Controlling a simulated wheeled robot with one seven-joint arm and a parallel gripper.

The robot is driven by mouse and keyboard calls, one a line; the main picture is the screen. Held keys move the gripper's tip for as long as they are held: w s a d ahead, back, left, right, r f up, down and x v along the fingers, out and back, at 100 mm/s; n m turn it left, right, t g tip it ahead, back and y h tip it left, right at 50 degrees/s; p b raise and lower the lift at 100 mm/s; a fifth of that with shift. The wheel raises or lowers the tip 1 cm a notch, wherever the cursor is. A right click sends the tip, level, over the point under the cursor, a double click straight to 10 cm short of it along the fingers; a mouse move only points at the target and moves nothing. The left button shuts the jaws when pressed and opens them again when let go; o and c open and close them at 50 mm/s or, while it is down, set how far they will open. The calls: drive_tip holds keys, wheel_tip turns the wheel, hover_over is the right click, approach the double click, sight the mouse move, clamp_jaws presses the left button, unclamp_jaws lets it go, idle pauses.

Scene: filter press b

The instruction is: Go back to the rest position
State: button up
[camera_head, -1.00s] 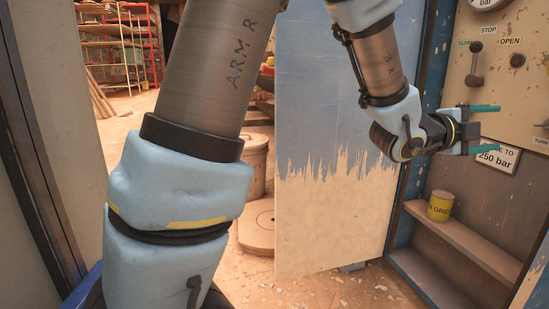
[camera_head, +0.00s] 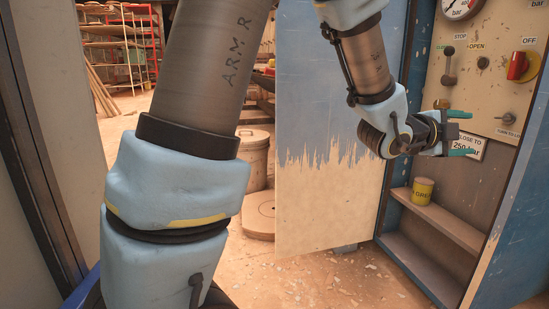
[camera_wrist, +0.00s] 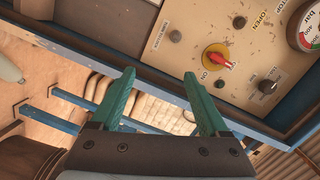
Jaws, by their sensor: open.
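My gripper (camera_head: 463,133) is open and empty, with two teal fingers, at the front of the press's control panel (camera_head: 500,95). In the wrist view my gripper (camera_wrist: 160,75) has its fingers spread, with nothing between them. The fingers point at the lower part of the panel (camera_wrist: 190,30). Whether they touch anything cannot be told, but they look clear of it. My arm reaches from the left foreground and bends down to the gripper.
The panel carries a red switch (camera_head: 519,67), a lever (camera_head: 449,66) and a gauge (camera_head: 462,6). A yellow tin (camera_head: 423,191) stands on the shelf below. A blue and bare door (camera_head: 325,140) stands behind my forearm. Floor with debris (camera_head: 345,280) lies before it.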

drive_tip(key=w+a+f+n+t+y+p, duration=0.1)
drive_tip(key=w+a+f+n+y+p, duration=0.2)
drive_tip(key=a, duration=0.4)
drive_tip(key=w+a+f+n+t+y, duration=0.1)
drive_tip(key=w+a+n+y, duration=0.3)
drive_tip(key=a, duration=0.3)
drive_tip(key=w+a+f+n+t+y+p, duration=0.1)
drive_tip(key=w+a+f+n+y+p, duration=0.1)
drive_tip(key=w+a+n, duration=0.3)
drive_tip(key=s+a+f+n+g+y+p, duration=0.25)
drive_tip(key=a+n+y, duration=0.2)
drive_tip(key=a, duration=0.85)
drive_tip(key=s+a+n+g+y+p, duration=0.25)
drive_tip(key=s+a+n+g, duration=0.25)
drive_tip(key=s+a+n, duration=0.75)
wheel_tip(320, 180, up, 37)
drive_tip(key=a+m+p, duration=0.1)
drive_tip(key=m+p, duration=0.1)
drive_tip(key=p, duration=3.6)
drive_tip(key=shift+a, duration=0.25)
